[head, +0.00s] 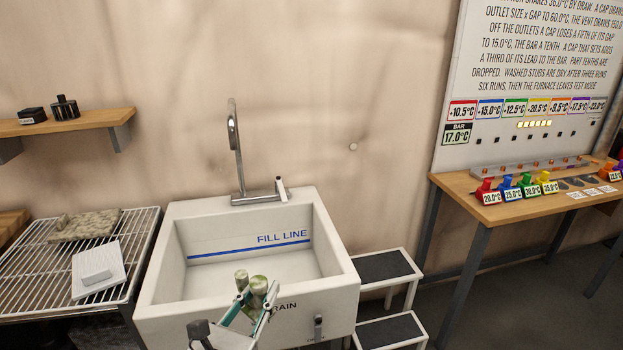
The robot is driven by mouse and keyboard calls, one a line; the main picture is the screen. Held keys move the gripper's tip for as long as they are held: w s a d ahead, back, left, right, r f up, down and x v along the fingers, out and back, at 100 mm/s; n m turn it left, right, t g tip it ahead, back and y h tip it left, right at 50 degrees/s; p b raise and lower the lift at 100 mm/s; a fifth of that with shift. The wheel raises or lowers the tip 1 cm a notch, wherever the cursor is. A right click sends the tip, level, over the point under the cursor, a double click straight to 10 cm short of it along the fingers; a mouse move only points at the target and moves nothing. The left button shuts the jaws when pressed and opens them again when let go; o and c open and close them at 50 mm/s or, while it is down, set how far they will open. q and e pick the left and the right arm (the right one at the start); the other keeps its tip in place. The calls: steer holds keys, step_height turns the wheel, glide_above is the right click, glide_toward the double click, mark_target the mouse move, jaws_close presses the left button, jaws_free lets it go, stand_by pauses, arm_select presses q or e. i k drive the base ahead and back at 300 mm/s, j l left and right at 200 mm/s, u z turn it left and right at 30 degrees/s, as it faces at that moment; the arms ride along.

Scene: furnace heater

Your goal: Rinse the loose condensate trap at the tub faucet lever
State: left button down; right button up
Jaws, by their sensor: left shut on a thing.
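The condensate trap (259,285), a pale piece with two greenish cylindrical parts, is held up at the front of the white tub (171,285). My left gripper (254,299) is shut on it, with fingers on both sides, and partly hides it. The trap shows in front of the tub's front rim; its exact height over the rim is hard to tell. The tall grey faucet (238,150) stands at the tub's back edge, with its pale lever (281,188) upright at the right of its base. No water stream shows. My right gripper is not in view.
A wire rack (40,275) left of the tub holds a mottled slab (85,225) and a white block (98,270). A drain handle (319,327) is on the tub's front. Step stools (385,267) and a workbench (520,206) with coloured caps stand right. A wall shelf (75,122) is upper left.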

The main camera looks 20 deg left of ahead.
mark_target(278, 180)
steer(key=i+j+u, duration=0.2)
steer(key=u, duration=0.15)
steer(key=i+j+u, duration=0.35)
steer(key=k+l, duration=0.1)
